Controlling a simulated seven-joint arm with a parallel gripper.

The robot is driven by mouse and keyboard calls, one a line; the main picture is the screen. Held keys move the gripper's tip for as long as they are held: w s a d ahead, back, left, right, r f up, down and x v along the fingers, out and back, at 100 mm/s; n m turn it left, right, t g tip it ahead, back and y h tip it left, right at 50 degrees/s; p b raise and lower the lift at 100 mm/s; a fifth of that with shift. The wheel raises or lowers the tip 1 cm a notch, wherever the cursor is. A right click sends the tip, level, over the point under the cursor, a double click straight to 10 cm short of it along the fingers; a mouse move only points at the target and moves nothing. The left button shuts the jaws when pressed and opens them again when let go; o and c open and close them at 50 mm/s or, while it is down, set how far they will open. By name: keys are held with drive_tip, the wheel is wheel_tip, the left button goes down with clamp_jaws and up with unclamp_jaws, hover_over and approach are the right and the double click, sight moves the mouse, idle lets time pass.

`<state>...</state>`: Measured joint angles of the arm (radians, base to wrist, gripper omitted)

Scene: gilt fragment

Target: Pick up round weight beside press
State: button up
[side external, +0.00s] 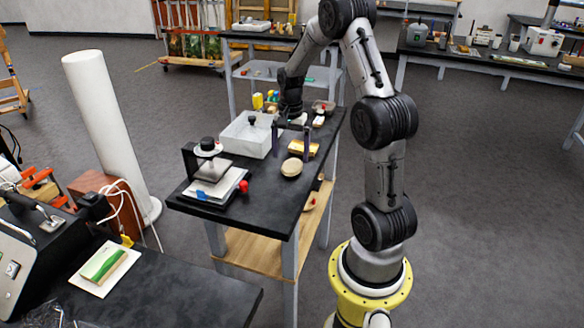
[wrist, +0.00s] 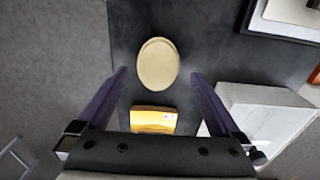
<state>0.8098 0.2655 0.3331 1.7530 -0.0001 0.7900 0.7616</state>
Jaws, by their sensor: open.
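A round, tan, flat-topped weight (side external: 291,167) lies on the black tabletop to the right of the press (side external: 213,168). In the wrist view the weight (wrist: 158,63) appears as a pale oval between and slightly beyond my fingertips. My gripper (side external: 290,142) is open and empty, with its fingers pointing down, behind the weight in the side view. The wrist view shows its two purple fingers (wrist: 159,75) spread wider than the weight, apart from it. Part of the press base (wrist: 290,14) shows at the wrist view's top right corner.
A gold block (side external: 304,148) with a small white label lies behind the weight; it also shows between my fingers (wrist: 153,121). A white bin (side external: 247,136) stands to the left. A red knob (side external: 243,187) is at the press. Bare tabletop surrounds the weight.

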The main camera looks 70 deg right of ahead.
sight(292, 164)
drive_tip(key=shift+s+d+f, duration=0.15)
drive_tip(key=shift+f, duration=1.75)
drive_tip(key=shift+r, duration=0.1)
clamp_jaws()
drive_tip(key=shift+r, duration=0.1)
